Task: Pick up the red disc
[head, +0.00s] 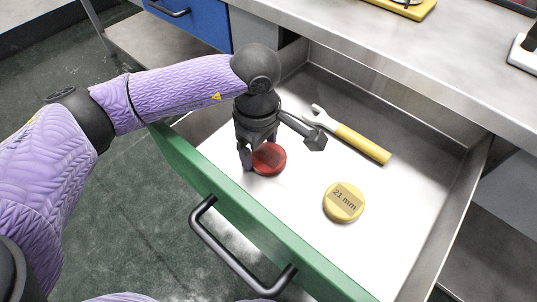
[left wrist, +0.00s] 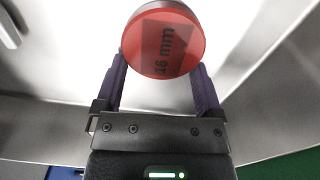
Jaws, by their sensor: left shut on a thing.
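The red disc (head: 269,159) is inside the open drawer, near its front left. It also shows in the left wrist view (left wrist: 163,40) with a dark label that reads "16 mm". My left gripper (head: 258,160) points down into the drawer and is shut on the red disc, with one finger on either side of it in the left wrist view (left wrist: 163,80). I cannot tell whether the disc touches the drawer floor. My right gripper is in neither view.
The drawer has a green front (head: 190,180) with a black handle (head: 240,262). A yellow disc marked "21 mm" (head: 343,202) and a yellow-handled wrench (head: 362,144) lie inside. A steel worktop (head: 380,45) overhangs the back. Drawer walls stand on the sides.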

